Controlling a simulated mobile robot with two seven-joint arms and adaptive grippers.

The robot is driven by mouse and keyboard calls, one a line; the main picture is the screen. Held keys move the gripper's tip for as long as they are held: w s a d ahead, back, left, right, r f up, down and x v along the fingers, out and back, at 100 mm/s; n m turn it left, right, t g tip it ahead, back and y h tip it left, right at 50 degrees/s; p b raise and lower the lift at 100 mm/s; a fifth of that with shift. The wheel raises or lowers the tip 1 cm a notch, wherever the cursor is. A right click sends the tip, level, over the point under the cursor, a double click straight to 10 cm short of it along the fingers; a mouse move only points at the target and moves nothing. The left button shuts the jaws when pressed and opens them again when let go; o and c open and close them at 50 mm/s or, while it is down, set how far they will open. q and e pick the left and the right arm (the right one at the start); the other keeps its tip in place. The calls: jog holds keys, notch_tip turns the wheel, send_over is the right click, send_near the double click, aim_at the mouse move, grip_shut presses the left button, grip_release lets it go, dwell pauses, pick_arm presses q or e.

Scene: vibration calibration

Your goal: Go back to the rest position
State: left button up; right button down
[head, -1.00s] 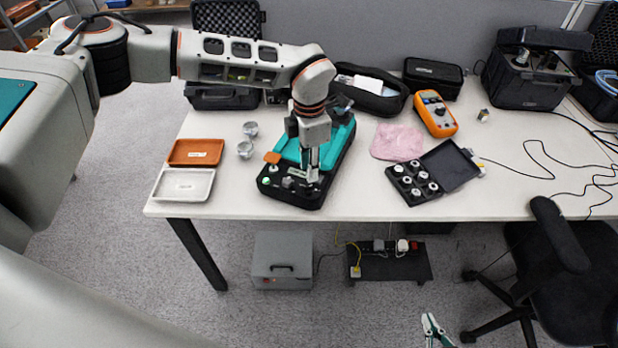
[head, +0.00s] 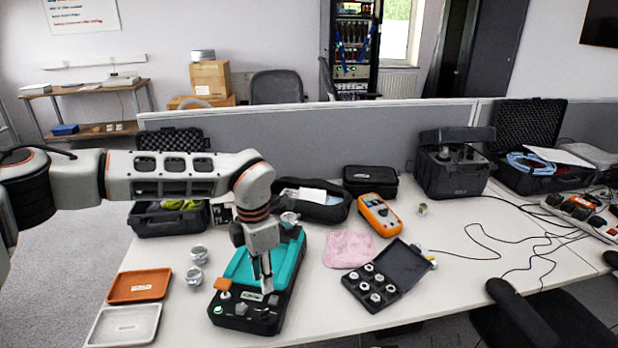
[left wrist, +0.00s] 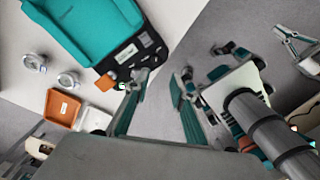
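My left gripper (head: 264,280) points down over the front panel of a black and teal device (head: 240,317) on the white table. In the left wrist view its two fingers (left wrist: 160,82) stand apart with nothing between them. The device also shows in the left wrist view (left wrist: 97,32), beside the fingers. Whether a fingertip touches the panel is hard to tell. My right gripper is out of the head view. A grey and teal part at the upper right of the left wrist view may be it, but its state is unclear.
An orange tray (head: 138,286) and a white tray (head: 124,325) lie left of the device, near two metal cylinders (head: 196,267). Right of it are a pink cloth (head: 348,249), an orange multimeter (head: 379,214) and an open black case of weights (head: 366,292). Black cases line the back.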

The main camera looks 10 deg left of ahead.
pick_arm(q)
jog(key=s+d+f+g+h, duration=0.2)
jog(key=s+d+h, duration=0.2)
jog(key=s+d, duration=0.45)
jog(key=s+d+f+g+h, duration=0.25)
jog(key=s+d, duration=0.35)
jog(key=d, duration=0.6)
jog(key=s+d+r+n+h, duration=0.4)
jog(key=s+d+r+h, duration=0.2)
jog(key=d+r+h, duration=0.4)
jog(key=w+a+r+n+t+h, duration=0.2)
jog(key=w+a+n+t+h, duration=0.15)
jog(key=w+n+t, duration=0.8)
jog(key=w+a+f+n+t+y, duration=0.1)
jog(key=a+f+n+t+y, duration=0.75)
jog(key=n, duration=0.65)
jog(key=s+a+f+n+g+y, duration=0.2)
jog(key=s+a+f+n+y, duration=0.2)
jog(key=s+a+f, duration=0.3)
jog(key=s+a+f+n+g+y, duration=0.2)
jog(key=s+a+f+n+y, duration=0.3)
jog(key=a+f, duration=1)
notch_tip(320, 180, down, 3)
jog(key=shift+s+a+f+n+g, duration=0.1)
jog(key=shift+s+a+n+g, duration=0.25)
jog(key=shift+s+n, duration=0.7)
